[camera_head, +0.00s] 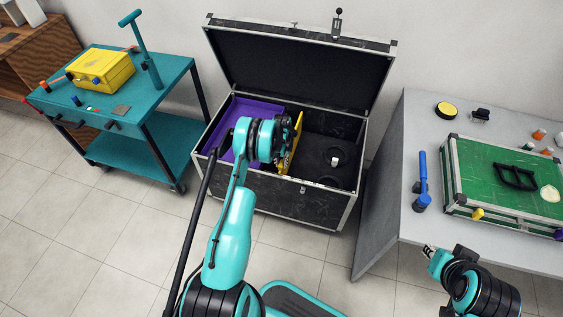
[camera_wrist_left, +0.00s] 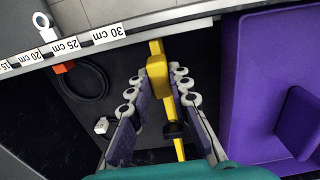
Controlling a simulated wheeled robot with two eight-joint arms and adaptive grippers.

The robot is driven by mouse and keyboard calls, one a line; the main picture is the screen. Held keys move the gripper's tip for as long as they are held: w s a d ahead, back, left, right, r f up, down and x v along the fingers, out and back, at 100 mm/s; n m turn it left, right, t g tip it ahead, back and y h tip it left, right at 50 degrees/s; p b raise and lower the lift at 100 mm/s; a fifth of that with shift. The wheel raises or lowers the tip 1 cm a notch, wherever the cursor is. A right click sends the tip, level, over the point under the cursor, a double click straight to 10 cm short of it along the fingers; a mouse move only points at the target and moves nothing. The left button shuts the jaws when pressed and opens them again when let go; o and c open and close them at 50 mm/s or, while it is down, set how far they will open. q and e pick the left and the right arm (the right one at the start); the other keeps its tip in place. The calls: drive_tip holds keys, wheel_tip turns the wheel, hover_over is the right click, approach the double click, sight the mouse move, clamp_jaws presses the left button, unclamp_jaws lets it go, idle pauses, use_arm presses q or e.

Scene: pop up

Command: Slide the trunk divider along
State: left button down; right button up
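The black trunk (camera_head: 300,205) with silver edges stands open at the back. Its yellow divider (camera_head: 290,160) stands upright across the inside, partly hidden by my left gripper. In the left wrist view the divider shows as a thin yellow bar (camera_wrist_left: 156,47) with a yellow block (camera_wrist_left: 158,72) on it. My left gripper (camera_wrist_left: 160,80) reaches down into the trunk, its fingers on both sides of the block and apparently touching it. The bar meets the ruled edge (camera_wrist_left: 95,38) just past the 30 cm mark. My right gripper (camera_head: 432,256) is at the lower right, away from the trunk; its fingers are too small to judge.
A purple tray (camera_wrist_left: 258,65) lies on one side of the divider. A dark cable loop (camera_wrist_left: 85,85) lies on the other. A teal cart (camera_head: 165,75) stands left; a grey table (camera_head: 400,200) with a green-topped case (camera_head: 475,165) stands right.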

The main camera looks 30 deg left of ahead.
use_arm(q)
drive_tip(key=shift+d+r, duration=0.1)
drive_tip(key=w+d, duration=0.2)
drive_tip(key=d, duration=0.6)
drive_tip(key=shift+d, duration=0.15)
drive_tip(key=c, duration=1.3)
unclamp_jaws()
